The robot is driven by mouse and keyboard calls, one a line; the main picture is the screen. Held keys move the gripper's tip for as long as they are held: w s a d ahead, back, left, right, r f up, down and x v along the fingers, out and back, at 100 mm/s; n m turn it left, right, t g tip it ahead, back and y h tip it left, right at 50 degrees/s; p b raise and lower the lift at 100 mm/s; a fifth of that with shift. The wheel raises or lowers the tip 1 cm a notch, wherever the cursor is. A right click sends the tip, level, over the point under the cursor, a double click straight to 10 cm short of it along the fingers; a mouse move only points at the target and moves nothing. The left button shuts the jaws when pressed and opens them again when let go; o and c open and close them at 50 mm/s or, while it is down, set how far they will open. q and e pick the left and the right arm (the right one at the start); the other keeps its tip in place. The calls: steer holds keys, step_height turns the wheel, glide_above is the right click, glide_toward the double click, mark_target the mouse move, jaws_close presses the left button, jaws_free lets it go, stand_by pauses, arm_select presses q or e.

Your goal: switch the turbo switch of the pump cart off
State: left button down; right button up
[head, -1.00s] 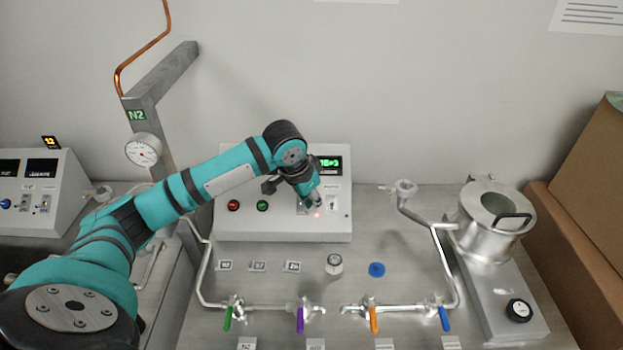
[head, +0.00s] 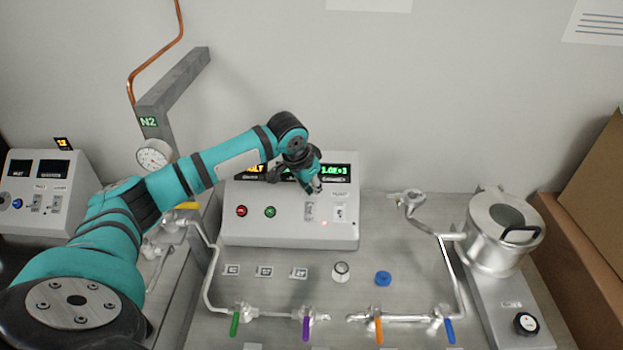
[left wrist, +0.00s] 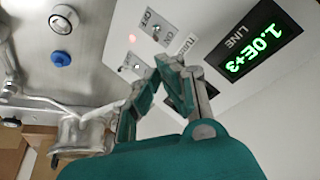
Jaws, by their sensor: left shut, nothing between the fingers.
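The pump cart's sloped control box (head: 290,228) stands against the wall. Two toggle switches sit at its right side: a left switch (head: 310,211) with OFF and ON marks, and a right switch (head: 340,213). In the left wrist view the left switch (left wrist: 156,29) shows plainly, and the right switch (left wrist: 136,67) is close to my fingers. My left gripper (head: 316,189) is shut and empty, in front of the box above the switches. My right gripper is out of view.
A red button (head: 241,211) and a green button (head: 270,212) sit left of the switches. A lit display (head: 337,172) is above, partly hidden by my arm. Pipes with coloured valve handles (head: 306,329) cross the cart top. A metal chamber (head: 502,235) stands at right.

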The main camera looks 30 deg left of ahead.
mark_target(310, 208)
arm_select(q)
steer(key=p+x, duration=0.1)
steer(key=x, duration=0.4)
steer(key=shift+w+f, duration=0.1)
steer(key=shift+f, duration=0.2)
